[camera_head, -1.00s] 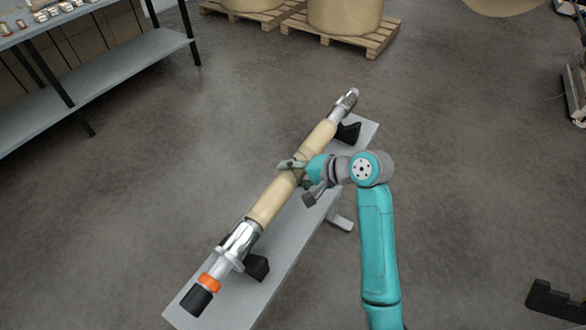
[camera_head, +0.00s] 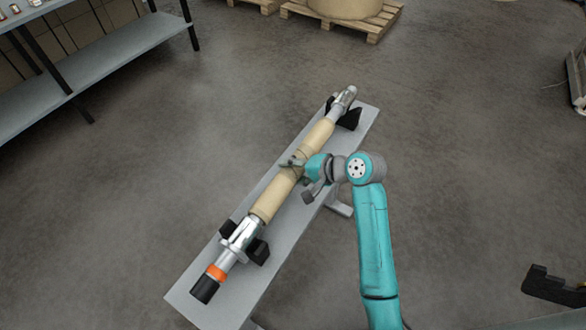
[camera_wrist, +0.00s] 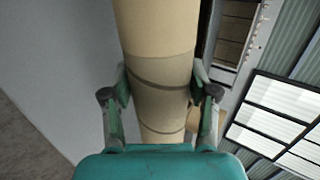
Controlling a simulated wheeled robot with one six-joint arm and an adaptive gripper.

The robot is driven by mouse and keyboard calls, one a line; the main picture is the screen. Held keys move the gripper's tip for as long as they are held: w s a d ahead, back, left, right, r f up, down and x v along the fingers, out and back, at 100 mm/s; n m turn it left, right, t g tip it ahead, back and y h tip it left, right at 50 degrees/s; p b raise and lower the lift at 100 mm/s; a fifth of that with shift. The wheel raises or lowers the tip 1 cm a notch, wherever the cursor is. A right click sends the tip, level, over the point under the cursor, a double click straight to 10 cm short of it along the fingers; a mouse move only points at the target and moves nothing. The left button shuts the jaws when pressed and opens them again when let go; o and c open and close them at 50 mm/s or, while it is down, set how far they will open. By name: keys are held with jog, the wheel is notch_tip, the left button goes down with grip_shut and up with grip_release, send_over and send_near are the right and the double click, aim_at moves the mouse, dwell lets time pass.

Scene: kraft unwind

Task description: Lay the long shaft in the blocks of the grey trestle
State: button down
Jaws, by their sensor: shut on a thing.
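The long shaft (camera_head: 318,134) has a tan wrapped middle, silver ends and an orange band with a black tip at the near end. It lies lengthwise over the grey trestle (camera_head: 292,222). Its silver parts line up with the near black block (camera_head: 258,250) and the far black block (camera_head: 349,118), with black showing on both sides of it. I cannot tell whether it rests in them or hangs just above. My gripper (camera_head: 292,168) is shut around the tan middle; in the wrist view its fingers (camera_wrist: 160,93) press both sides of the shaft (camera_wrist: 158,30).
A grey shelf table (camera_head: 95,55) with small items stands at the upper left. A wooden pallet (camera_head: 345,18) bearing a tan roll is at the back. A black object (camera_head: 555,288) lies at the lower right. The floor around the trestle is clear.

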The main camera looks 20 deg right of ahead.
jog(key=shift+r, duration=0.1)
jog(key=shift+c, duration=1.2)
grip_release()
jog(key=shift+f, duration=0.2)
jog(key=v, duration=1.2)
jog(key=shift+r, duration=0.1)
jog(key=s+a+f+t+h, duration=0.2)
jog(key=s+a+f+h, duration=0.1)
jog(key=s+f, duration=0.4)
jog(key=s+a+f+t+h, duration=0.1)
jog(key=s+a+f+h, duration=0.1)
jog(key=s+f, duration=0.45)
jog(key=s+r+n+t, duration=0.1)
jog(key=s+r+n, duration=0.2)
jog(key=s, duration=0.4)
jog(key=s+a+r+n+t+h, duration=0.1)
jog(key=s+r+n, duration=0.2)
jog(key=s, duration=0.4)
jog(key=s+r+n+t+h, duration=0.1)
jog(key=s+r+n, duration=0.3)
jog(key=s, duration=0.4)
jog(key=shift+a+r+t, duration=0.15)
jog(key=shift+a+t, duration=0.05)
jog(key=shift+t, duration=0.1)
